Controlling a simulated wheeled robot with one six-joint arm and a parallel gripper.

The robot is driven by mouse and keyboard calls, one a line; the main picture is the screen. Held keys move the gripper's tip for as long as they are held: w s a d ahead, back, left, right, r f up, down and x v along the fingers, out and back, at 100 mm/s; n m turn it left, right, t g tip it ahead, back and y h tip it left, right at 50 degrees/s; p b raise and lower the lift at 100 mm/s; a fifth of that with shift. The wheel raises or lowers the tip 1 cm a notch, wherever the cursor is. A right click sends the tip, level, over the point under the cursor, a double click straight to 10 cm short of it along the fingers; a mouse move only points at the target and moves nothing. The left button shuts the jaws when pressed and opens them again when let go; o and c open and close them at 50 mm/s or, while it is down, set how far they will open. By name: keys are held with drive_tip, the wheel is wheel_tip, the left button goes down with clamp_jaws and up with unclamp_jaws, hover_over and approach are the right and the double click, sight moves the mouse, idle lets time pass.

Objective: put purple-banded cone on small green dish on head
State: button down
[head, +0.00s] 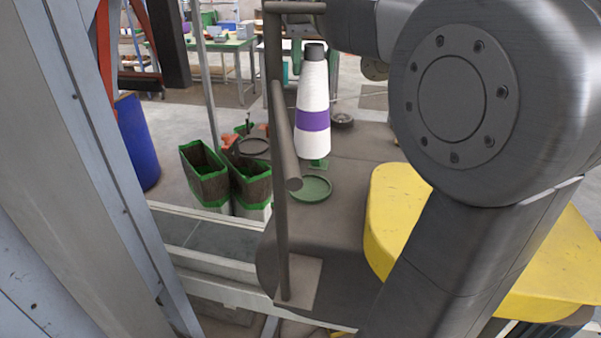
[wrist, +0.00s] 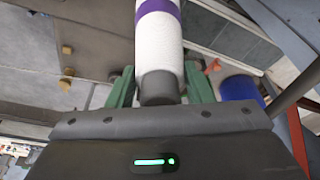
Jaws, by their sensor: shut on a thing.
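The purple-banded cone (head: 313,120) is white, upright, with a dark narrow tip at its top. My gripper (head: 315,48) is shut on that tip from above. In the wrist view the green fingers of my gripper (wrist: 160,90) stand on both sides of the tip, and the cone (wrist: 160,45) extends away from them. The small green dish (head: 312,189) lies empty on the dark brown head (head: 340,215), just below the cone in the head view. The cone's base is apart from the dish in the picture; the exact height cannot be told. The dish is not visible in the wrist view.
A dark upright post with a bar (head: 281,200) stands just left of the dish. A small green piece (head: 319,164) shows below the cone's base. A yellow cover (head: 392,215) is at the right. Green-rimmed bins (head: 205,178) and a blue drum (head: 138,142) are at the left.

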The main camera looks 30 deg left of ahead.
sight(314, 111)
drive_tip(key=f, duration=0.4)
drive_tip(key=shift+d+f, duration=0.3)
drive_tip(key=shift+d, duration=0.1)
drive_tip(key=shift+s+a+f, duration=0.1)
drive_tip(key=shift+a+f, duration=0.05)
drive_tip(key=shift+f, duration=0.55)
wheel_tip(314, 111, down, 3)
drive_tip(key=shift+f+p, duration=0.1)
drive_tip(key=shift+p, duration=0.2)
drive_tip(key=shift+f, duration=0.25)
drive_tip(key=shift+a+f, duration=0.1)
drive_tip(key=shift+f, duration=0.05)
drive_tip(key=c, duration=0.7)
unclamp_jaws()
